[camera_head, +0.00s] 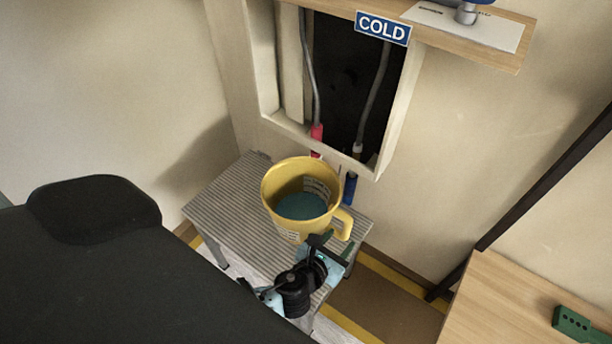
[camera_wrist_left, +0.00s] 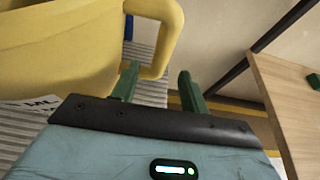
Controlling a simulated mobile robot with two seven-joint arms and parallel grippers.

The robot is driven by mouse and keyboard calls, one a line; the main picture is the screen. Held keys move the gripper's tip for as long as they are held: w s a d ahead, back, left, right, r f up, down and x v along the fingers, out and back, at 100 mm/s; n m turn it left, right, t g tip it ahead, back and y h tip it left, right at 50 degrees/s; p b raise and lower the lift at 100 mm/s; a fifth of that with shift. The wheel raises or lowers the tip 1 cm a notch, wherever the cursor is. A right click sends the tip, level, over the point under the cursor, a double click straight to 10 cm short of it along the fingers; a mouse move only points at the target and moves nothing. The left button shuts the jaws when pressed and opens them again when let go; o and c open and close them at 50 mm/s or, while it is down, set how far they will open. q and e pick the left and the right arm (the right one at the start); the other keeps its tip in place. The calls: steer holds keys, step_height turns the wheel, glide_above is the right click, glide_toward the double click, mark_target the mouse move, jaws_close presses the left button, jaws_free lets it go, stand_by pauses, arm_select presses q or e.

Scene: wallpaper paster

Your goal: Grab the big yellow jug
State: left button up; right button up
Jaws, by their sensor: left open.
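The big yellow jug (camera_head: 272,195) stands upright on a small ridged grey table in the head view, with blue-green contents inside and its handle (camera_head: 343,223) toward the lower right. My left gripper (camera_head: 333,246) is at the handle's near side, open and empty. In the left wrist view the jug (camera_wrist_left: 60,50) fills the upper left. Its handle (camera_wrist_left: 176,38) lies just beyond the two green fingers (camera_wrist_left: 157,88), which stand apart. Whether a finger touches the handle I cannot tell. My right gripper is not in view.
The grey ridged table (camera_head: 215,205) has free room left of the jug. Behind it is a wall opening with hoses, a red-ended one (camera_head: 316,135) and a blue-ended one (camera_head: 350,188), under a COLD sign (camera_head: 383,28). A wooden table (camera_head: 510,300) stands at right.

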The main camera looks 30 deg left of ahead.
mark_target(344, 235)
arm_select(q)
steer(key=b+x, duration=0.1)
steer(key=x, duration=0.4)
steer(key=shift+c, duration=0.4)
jaws_close()
steer(key=shift+s, duration=0.1)
steer(key=shift+r, duration=0.15)
